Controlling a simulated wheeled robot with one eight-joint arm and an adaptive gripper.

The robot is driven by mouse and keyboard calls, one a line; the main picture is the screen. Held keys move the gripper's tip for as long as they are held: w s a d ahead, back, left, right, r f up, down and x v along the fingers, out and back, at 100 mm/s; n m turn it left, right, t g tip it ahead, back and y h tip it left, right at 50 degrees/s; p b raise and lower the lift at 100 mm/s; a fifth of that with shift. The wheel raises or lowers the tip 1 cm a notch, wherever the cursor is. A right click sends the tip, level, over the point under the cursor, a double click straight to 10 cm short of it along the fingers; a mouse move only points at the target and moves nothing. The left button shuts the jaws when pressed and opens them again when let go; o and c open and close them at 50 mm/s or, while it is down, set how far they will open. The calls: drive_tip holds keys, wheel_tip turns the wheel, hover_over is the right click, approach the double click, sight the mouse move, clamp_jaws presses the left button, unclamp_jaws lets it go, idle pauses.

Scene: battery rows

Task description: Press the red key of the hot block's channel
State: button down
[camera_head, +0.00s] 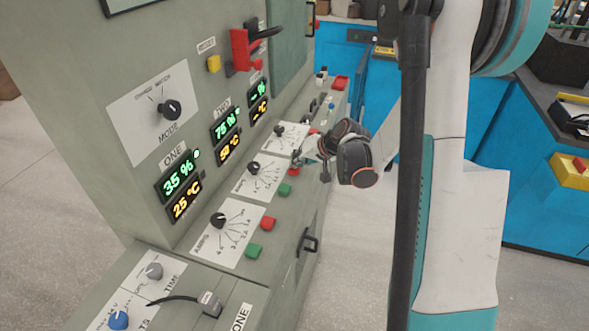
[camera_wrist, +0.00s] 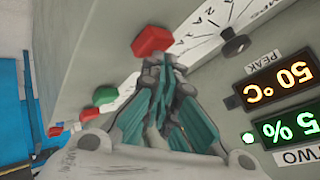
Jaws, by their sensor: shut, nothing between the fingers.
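The grey panel (camera_head: 115,85) has one display set per channel. Display TWO (camera_head: 225,135) reads 75 % and 50 °C; it also shows in the wrist view (camera_wrist: 283,92). Display ONE (camera_head: 180,190) reads 35 % and 25 °C. The third display (camera_head: 257,98) shows dashes. Channel two's red key (camera_head: 293,171) sits beyond its green key (camera_head: 284,189). My gripper (camera_head: 308,160) is shut and empty, close by channel two's red key. In the wrist view its fingertips (camera_wrist: 163,68) lie just below a red key (camera_wrist: 152,42). I cannot tell whether they touch.
Channel one has a red key (camera_head: 268,223) and a green key (camera_head: 253,251) nearer the camera. A black handle (camera_head: 308,242) juts from the panel's front. Blue cabinets (camera_head: 345,70) stand behind.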

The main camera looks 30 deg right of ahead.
drive_tip(key=shift+f, duration=0.2)
drive_tip(key=shift+r, duration=0.2)
drive_tip(key=shift+r+p, duration=0.4)
drive_tip(key=shift+r, duration=0.3)
drive_tip(key=shift+r+p, duration=1.65)
drive_tip(key=shift+r, duration=0.85)
